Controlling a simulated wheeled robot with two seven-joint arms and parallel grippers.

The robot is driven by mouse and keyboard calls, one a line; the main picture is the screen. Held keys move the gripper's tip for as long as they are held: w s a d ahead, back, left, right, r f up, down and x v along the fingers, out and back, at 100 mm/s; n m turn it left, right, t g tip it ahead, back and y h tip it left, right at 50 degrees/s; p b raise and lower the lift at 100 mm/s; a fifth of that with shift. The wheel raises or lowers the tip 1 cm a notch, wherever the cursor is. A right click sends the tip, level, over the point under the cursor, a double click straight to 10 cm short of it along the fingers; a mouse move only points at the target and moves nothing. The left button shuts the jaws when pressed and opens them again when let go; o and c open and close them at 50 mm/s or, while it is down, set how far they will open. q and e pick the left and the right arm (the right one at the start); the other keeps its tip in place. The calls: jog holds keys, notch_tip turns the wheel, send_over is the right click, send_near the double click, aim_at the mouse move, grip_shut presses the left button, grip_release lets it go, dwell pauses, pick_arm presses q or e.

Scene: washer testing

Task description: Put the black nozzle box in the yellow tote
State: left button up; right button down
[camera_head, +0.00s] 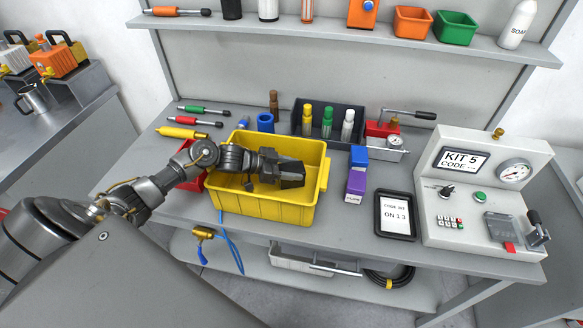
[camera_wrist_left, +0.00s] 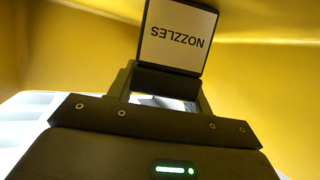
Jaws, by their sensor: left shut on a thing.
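The yellow tote (camera_head: 258,206) stands on the workbench, left of the middle in the head view. My left gripper (camera_head: 287,174) is inside the tote's opening, toward its right side. In the left wrist view the gripper (camera_wrist_left: 168,82) is shut on the black nozzle box (camera_wrist_left: 178,36), whose white label reads NOZZLES upside down. Yellow tote walls (camera_wrist_left: 60,45) surround the box there. In the head view the dark box and dark gripper are hard to tell apart. Whether the box touches the tote floor cannot be told. My right gripper is not in view.
A dark bin (camera_head: 330,110) with several coloured bottles stands behind the tote. A red bin (camera_head: 190,178) is partly hidden behind my left arm.

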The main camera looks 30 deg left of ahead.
aim_at(289, 168)
pick_arm(q)
jog(key=o, duration=0.6)
jog(key=shift+f, duration=0.15)
jog(key=o, duration=0.5)
jog(key=shift+r, duration=0.25)
jog(key=b+v, duration=0.1)
jog(key=v, duration=0.5)
jog(key=shift+s+a+f, duration=0.1)
jog(key=shift+s+a, duration=0.05)
jog(key=shift+s+a+r+b, duration=0.3)
jog(key=shift+a, duration=0.05)
jog(key=shift+r, duration=0.15)
